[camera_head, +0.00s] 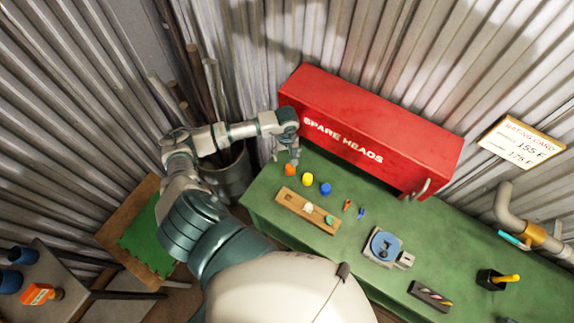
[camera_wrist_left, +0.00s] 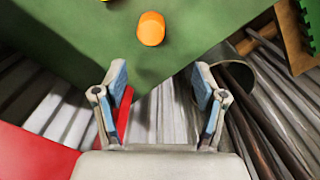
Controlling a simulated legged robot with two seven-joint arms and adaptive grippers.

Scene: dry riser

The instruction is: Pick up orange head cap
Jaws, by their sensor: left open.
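The orange head cap (camera_head: 291,170) stands on the green table (camera_head: 275,215) near its far left corner, in front of the red box. In the left wrist view the orange cap (camera_wrist_left: 151,28) is near the top, a little beyond the fingertips and not between them. My left gripper (camera_head: 294,157) hangs just above and behind the orange cap in the head view. In the wrist view the left gripper (camera_wrist_left: 160,85) is open with its two blue-padded fingers apart and empty. My right gripper does not show.
A yellow cap (camera_head: 307,179) and a blue cap (camera_head: 325,188) stand beside the orange one. A wooden block (camera_head: 293,204) with small pieces lies in front. The red SPARE HEADS box (camera_head: 375,125) is close behind. A grey bin (camera_head: 230,178) stands off the table's left end.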

